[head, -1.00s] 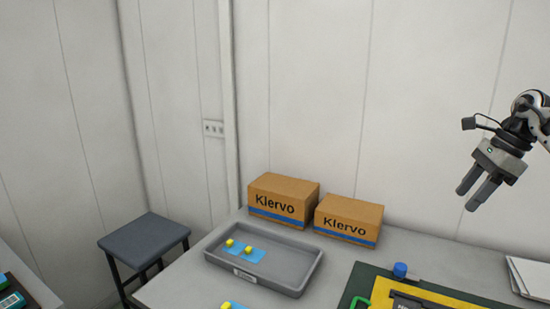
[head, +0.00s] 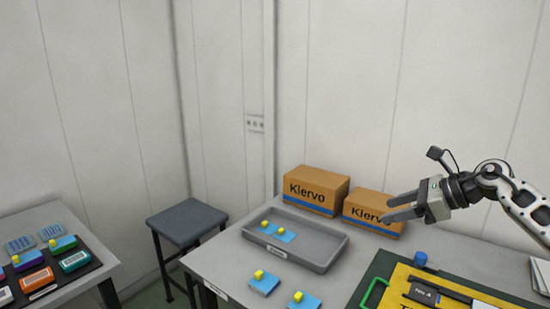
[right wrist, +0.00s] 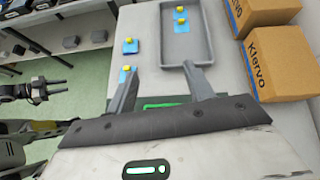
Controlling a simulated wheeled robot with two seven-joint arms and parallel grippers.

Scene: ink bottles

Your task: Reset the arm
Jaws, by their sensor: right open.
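My right gripper (head: 387,208) is raised above the table in the head view, its fingers pointing left, in front of the cardboard boxes. In the right wrist view its two fingers (right wrist: 160,88) are apart with nothing between them. My left gripper (right wrist: 68,88) shows at the left edge of the right wrist view, its fingers apart and empty; it is outside the head view. Two blue ink bottles with yellow caps lie in the grey tray (head: 325,262). A blue bottle (head: 263,284) and another (head: 304,301) are on the table in front of it.
Two Klervo boxes, left (head: 316,190) and right (head: 372,213), stand behind the tray. A green and yellow mat (head: 395,294) with a blue-capped object (head: 420,259) is at right. A stool (head: 187,222) and a side table with coloured packs (head: 75,261) are at left.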

